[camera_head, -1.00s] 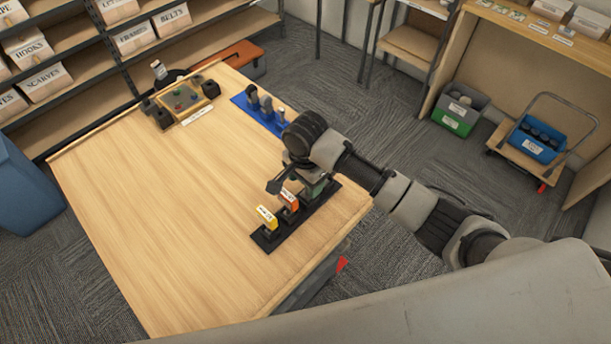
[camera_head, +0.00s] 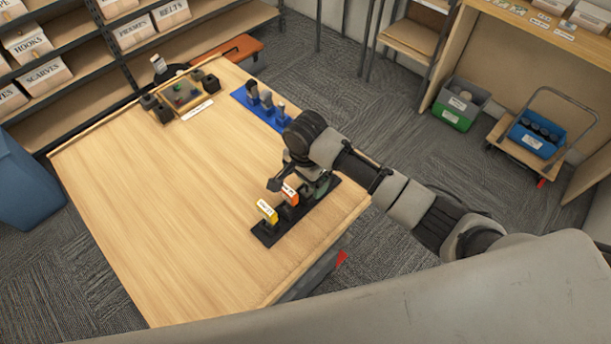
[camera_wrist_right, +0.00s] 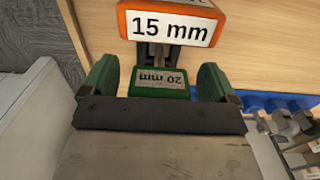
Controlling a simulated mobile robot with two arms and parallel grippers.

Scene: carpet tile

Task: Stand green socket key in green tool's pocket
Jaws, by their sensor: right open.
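The green piece labelled 20 mm (camera_wrist_right: 162,82), which I take to be the green socket key, sits between the two green-padded fingers of my right gripper (camera_wrist_right: 158,84). A gap shows on each side of it, so the gripper is open around it. Its lower part and its pocket are hidden. In the head view my right gripper (camera_head: 298,184) is at the far right end of the black rack (camera_head: 262,238). An orange tool (camera_head: 290,195), labelled 15 mm in the wrist view (camera_wrist_right: 172,25), and a yellow tool (camera_head: 267,211) stand in this rack. My left gripper is out of view.
The middle of the wooden table (camera_head: 160,190) is clear.

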